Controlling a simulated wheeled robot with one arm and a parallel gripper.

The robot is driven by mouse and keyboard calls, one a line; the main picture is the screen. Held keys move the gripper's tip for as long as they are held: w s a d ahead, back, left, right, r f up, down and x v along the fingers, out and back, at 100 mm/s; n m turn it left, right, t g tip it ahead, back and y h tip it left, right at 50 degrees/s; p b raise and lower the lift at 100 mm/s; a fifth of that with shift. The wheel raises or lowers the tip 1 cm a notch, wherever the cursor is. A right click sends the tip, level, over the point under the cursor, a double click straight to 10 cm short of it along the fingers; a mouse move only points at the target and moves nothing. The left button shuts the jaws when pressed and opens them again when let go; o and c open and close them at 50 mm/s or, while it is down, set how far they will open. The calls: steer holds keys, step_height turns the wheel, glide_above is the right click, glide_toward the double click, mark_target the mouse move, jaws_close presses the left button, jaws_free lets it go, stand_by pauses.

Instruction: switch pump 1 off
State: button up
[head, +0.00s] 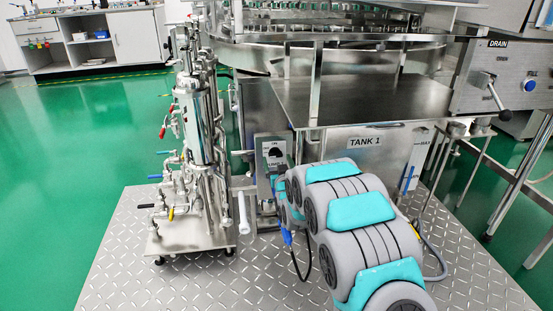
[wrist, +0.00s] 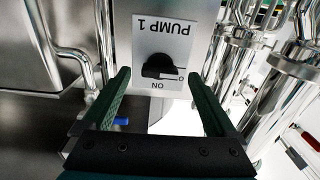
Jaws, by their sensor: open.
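The pump 1 switch panel (wrist: 165,35) is a pale plate, upside down in the wrist view, marked PUMP 1, ON and O. Its black rotary knob (wrist: 158,66) sits low on the plate, between the ON mark and the O mark. I cannot tell for sure which mark it points to. My gripper (wrist: 158,82) is open, its two dark green fingers on either side of the knob in the picture, with a gap to each. I cannot tell how far the tips are from the plate. The panel also shows in the head view (head: 272,154), beside my arm, which hides my gripper.
Steel pipes and a filter cylinder (head: 196,125) stand left of the panel. The TANK 1 box (head: 372,142) is to the right, under a steel table (head: 370,98). A DRAIN panel with a lever (head: 505,80) is further right. Tread-plate floor lies in front.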

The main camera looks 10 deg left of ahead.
steer(key=v, duration=0.5)
steer(key=shift+s, duration=0.2)
